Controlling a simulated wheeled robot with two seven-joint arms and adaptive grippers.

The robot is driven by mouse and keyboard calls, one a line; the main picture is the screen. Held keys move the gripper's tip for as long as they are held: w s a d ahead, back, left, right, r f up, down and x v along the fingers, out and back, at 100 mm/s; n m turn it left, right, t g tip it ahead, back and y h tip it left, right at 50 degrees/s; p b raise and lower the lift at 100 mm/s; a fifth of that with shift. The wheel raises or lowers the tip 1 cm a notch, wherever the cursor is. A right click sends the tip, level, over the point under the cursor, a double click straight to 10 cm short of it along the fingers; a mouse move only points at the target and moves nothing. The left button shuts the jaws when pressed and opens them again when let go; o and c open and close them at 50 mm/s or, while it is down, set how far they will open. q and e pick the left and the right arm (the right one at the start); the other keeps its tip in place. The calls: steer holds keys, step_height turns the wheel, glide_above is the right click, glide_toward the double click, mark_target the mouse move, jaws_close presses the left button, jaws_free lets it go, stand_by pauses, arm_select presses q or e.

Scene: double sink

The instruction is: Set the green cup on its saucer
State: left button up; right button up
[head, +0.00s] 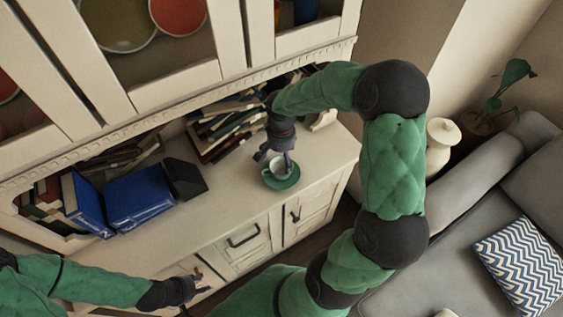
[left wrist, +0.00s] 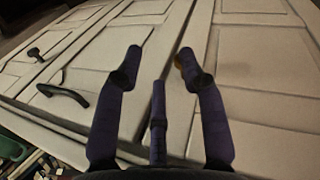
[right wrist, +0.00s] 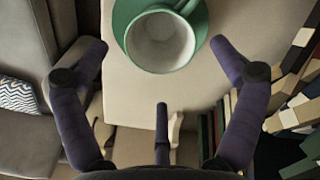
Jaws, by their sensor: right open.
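The green cup (head: 276,167), pale inside, stands upright on its green saucer (head: 283,184) on the cabinet top. In the right wrist view the cup (right wrist: 160,40) sits within the saucer (right wrist: 122,14), its handle toward the top right. My right gripper (head: 275,154) is just above and behind the cup. Its fingers (right wrist: 158,46) are spread apart and empty, with no visible contact with the cup. My left gripper (head: 203,281) is low in front of the cabinet doors. Its fingers (left wrist: 158,58) are apart with nothing between them.
Books (head: 222,130) lie behind the cup, under the upper cabinet. Blue binders (head: 139,196) and a dark box (head: 184,178) stand to its left. The cabinet top (head: 230,207) is clear around the saucer. A white vase (head: 440,146) and a grey sofa (head: 455,235) are at right.

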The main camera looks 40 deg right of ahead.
step_height(320, 180, up, 4)
steer(key=shift+f+p, duration=0.15)
steer(key=shift+p, duration=0.15)
stand_by(0.5)
